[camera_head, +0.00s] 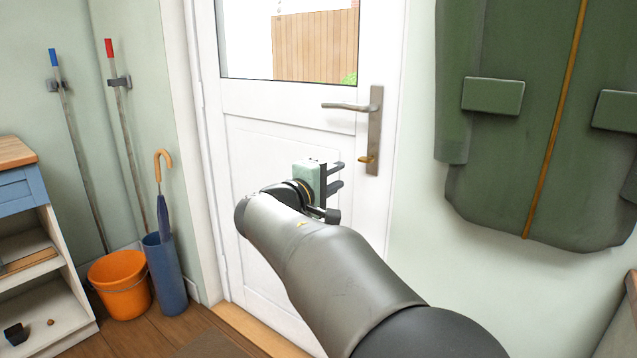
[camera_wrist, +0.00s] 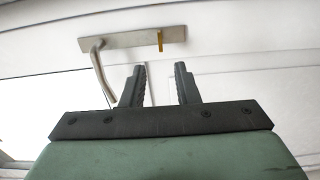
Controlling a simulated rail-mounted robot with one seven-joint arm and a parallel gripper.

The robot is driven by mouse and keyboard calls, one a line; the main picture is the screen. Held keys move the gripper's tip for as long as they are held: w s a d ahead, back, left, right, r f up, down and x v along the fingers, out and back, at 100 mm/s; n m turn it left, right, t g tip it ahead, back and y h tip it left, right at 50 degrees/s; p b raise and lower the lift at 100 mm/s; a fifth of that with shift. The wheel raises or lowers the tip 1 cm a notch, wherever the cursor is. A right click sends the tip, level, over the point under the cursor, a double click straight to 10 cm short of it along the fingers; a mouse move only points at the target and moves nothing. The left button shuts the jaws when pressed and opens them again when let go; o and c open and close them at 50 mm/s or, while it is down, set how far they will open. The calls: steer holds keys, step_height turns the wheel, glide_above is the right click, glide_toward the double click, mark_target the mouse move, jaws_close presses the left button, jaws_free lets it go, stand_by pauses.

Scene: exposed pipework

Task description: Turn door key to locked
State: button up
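The brass door key (camera_head: 367,159) sits in the lower part of the metal lock plate (camera_head: 375,130) on the white door (camera_head: 270,150). The key also shows in the wrist view (camera_wrist: 160,41), near the right end of the plate (camera_wrist: 135,39). The lever handle (camera_head: 345,106) points left from the plate in the head view. My gripper (camera_head: 338,175) is just left of and slightly below the key, apart from it. In the wrist view its two fingers (camera_wrist: 160,85) stand apart with nothing between them, and the key lies beyond their tips.
A green coat (camera_head: 535,190) hangs on the wall to the right. An orange bucket (camera_head: 120,284), a blue umbrella stand (camera_head: 165,275) and two long-handled tools (camera_head: 125,150) stand left of the door. A shelf unit (camera_head: 45,235) is at far left.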

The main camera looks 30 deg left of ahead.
steer(key=s, duration=0.3)
steer(key=s+a, duration=0.1)
steer(key=s, duration=0.1)
steer(key=shift+s+p, duration=0.2)
steer(key=shift+p, duration=0.1)
